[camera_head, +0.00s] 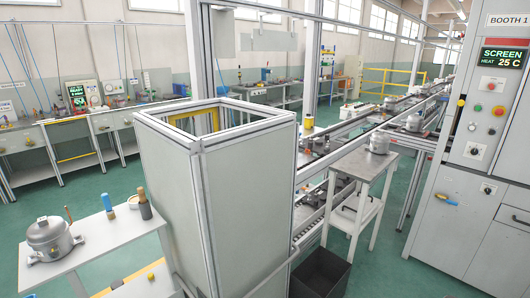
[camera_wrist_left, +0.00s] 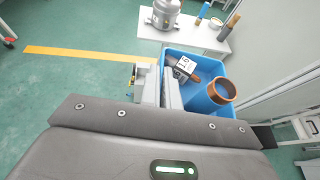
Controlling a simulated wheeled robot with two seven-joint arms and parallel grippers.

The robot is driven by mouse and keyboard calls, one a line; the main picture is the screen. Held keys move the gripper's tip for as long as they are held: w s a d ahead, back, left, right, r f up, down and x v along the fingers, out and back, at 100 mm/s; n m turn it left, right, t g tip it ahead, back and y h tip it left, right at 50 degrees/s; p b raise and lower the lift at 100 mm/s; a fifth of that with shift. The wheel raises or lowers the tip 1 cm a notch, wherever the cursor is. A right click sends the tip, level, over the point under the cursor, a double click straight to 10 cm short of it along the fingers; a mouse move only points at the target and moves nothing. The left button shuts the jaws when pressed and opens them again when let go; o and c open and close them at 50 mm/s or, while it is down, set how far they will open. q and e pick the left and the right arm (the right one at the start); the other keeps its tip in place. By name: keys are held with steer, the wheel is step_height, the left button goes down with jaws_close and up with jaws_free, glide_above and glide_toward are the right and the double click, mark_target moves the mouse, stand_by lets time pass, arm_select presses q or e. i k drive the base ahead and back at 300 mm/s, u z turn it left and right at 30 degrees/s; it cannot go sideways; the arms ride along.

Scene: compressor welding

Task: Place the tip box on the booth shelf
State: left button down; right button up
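I cannot make out a tip box for certain in either view. A light shelf (camera_head: 104,243) at lower left of the head view holds a grey compressor (camera_head: 52,240), and bottle-like items stand on it; I cannot tell if it is the booth shelf. In the left wrist view, my left gripper (camera_wrist_left: 162,82) has its pale fingers beside a blue bin (camera_wrist_left: 206,110). The bin holds a copper-coloured ring (camera_wrist_left: 222,91) and a dark piece with a white label marked 16 (camera_wrist_left: 184,66). The finger gap is unclear. My right gripper is out of view.
A tall grey panelled enclosure (camera_head: 170,200) stands beside the shelf. A white side table (camera_head: 362,164), a dark open bin (camera_head: 320,275) and the Booth 1 cabinet (camera_head: 465,230) are to the right. Green floor lies open at left, with a yellow line (camera_wrist_left: 85,54) in the wrist view.

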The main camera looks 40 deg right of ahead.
mark_target(360, 159)
steer(key=z, duration=2.75)
steer(key=i, duration=3.65)
steer(key=u, duration=1.55)
